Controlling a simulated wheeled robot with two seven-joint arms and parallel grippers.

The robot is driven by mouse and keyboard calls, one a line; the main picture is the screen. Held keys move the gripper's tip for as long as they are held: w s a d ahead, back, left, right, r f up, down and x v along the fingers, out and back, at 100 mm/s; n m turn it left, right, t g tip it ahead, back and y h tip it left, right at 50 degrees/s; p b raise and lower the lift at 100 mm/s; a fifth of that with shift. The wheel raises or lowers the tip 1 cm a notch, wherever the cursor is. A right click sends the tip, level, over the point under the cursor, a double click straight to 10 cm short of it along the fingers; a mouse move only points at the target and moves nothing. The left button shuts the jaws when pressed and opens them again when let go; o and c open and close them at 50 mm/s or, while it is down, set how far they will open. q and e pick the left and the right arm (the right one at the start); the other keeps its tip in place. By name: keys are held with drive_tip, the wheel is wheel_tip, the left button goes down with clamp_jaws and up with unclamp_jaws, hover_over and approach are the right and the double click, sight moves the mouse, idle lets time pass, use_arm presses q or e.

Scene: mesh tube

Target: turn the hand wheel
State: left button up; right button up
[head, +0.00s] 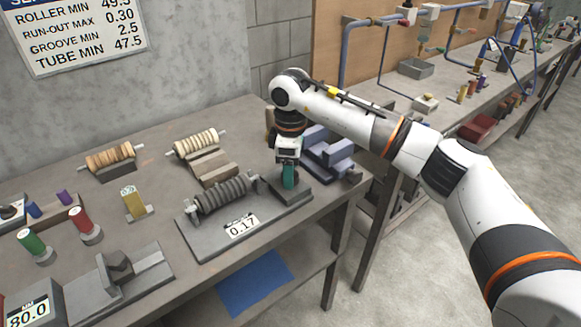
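My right gripper (288,178), with teal fingers, points down at the right end of a grey test fixture (195,244) on the bench. The fixture carries a dark ribbed roller (222,195) and a display (242,226) reading 0.17. The fingers are at a dark block (296,197) just right of the roller. I cannot make out the hand wheel; the gripper may cover it. I cannot tell whether the fingers are apart or closed on something. My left gripper is not in view.
Two more rollers (111,157) (198,142) rest on stands behind. A blue-grey vise-like block (328,152) stands close right of the gripper. Coloured spools and a gauge reading 80.0 (28,310) are at left. A wall sign (80,30) lists limits. The bench's right edge is near.

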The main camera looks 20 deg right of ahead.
wheel_tip(320, 180, up, 12)
drive_tip(key=b, duration=0.1)
idle(0.5)
drive_tip(key=shift+f, duration=0.1)
idle(0.7)
